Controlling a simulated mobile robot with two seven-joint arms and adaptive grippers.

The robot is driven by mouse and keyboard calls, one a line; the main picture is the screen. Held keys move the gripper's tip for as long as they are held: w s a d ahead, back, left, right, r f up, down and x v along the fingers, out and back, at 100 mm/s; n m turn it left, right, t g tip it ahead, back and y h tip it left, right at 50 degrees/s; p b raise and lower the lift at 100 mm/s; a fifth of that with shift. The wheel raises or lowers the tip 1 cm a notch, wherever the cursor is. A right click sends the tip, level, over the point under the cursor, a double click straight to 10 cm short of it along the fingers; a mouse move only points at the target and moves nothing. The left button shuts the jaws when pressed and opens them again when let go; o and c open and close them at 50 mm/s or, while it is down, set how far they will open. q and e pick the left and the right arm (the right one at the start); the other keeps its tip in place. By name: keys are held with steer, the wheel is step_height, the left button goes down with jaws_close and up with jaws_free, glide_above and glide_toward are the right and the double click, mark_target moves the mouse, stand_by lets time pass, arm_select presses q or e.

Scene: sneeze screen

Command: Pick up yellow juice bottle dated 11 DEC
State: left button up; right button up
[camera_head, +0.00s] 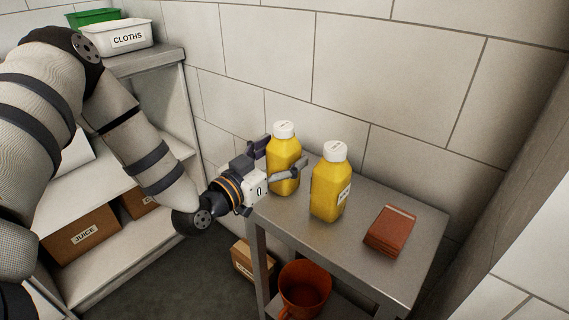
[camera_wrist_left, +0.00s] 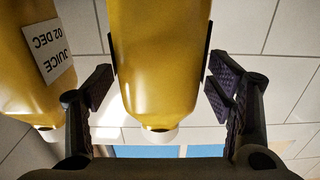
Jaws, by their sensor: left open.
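Two yellow juice bottles with white caps stand upright on a grey metal table (camera_head: 376,264). The rear left bottle (camera_head: 283,170) stands between the spread fingers of my left gripper (camera_head: 275,160), which is open around it. In the left wrist view this bottle (camera_wrist_left: 158,55) shows between the two fingers (camera_wrist_left: 156,90), with gaps beside it; no readable date shows on it. The front right bottle (camera_head: 327,190) stands outside the fingers. In the left wrist view the other bottle (camera_wrist_left: 25,75), at the left, has a label reading JUICE 02 DEC. My right gripper is not in view.
A reddish-brown packet (camera_head: 390,231) lies on the table's right part. An orange bucket (camera_head: 305,288) and a cardboard box (camera_head: 243,260) are below. A shelf unit at the left holds a white CLOTHS bin (camera_head: 122,36), a green bin (camera_head: 92,17) and a JUICE box (camera_head: 82,236). Tiled walls stand close behind.

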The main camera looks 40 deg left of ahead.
mark_target(277, 136)
arm_select(q)
steer(key=shift+w+f, duration=0.1)
steer(key=shift+w, duration=0.4)
steer(key=c, duration=1.6)
steer(key=shift+d+r, duration=0.1)
steer(key=shift+r, duration=0.1)
steer(key=shift+c, duration=0.2)
steer(key=r, duration=0.1)
steer(key=r+p, duration=0.1)
steer(key=r, duration=0.3)
steer(key=shift+s+p, duration=0.4)
steer(key=s+r+p, duration=0.5)
steer(key=s+r, duration=0.2)
steer(key=s, duration=0.6)
steer(key=shift+s+r, duration=0.15)
steer(key=shift+r, duration=0.2)
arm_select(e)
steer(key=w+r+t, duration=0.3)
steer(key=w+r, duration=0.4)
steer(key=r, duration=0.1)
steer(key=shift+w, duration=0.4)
